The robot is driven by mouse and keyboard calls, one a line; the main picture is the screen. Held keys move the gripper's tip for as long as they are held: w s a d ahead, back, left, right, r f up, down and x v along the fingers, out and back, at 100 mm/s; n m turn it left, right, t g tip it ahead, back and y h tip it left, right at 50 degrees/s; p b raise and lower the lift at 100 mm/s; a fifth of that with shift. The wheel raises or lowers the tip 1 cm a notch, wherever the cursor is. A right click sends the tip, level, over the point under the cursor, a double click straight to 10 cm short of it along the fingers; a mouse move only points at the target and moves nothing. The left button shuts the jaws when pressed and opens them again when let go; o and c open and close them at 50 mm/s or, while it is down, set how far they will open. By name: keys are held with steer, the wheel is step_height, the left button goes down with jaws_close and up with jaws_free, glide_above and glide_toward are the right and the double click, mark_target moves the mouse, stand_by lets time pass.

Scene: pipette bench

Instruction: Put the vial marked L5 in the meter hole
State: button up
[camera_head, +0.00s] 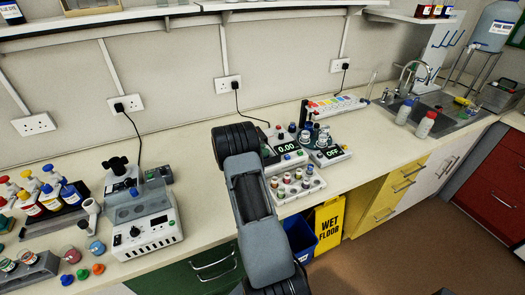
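A white meter (290,158) with a lit display reading 0.00 stands on the bench, right of my raised arm. Its hole cannot be made out at this size. In front of it stands a white rack (311,189) with several small capped vials, some red and some blue. The labels are too small to read, so I cannot tell which vial is L5. My arm rises from the bottom middle and hides part of the bench left of the rack and meter. My gripper is not visible, and nothing held can be seen.
A white device (333,155) reading OFF touches or nearly touches the meter's right side. A grey-and-white machine (145,225), bottles and loose caps crowd the left bench. A sink (440,108) is at the right. Bare bench (390,145) lies right of the OFF device.

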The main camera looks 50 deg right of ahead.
steer(key=o, duration=0.5)
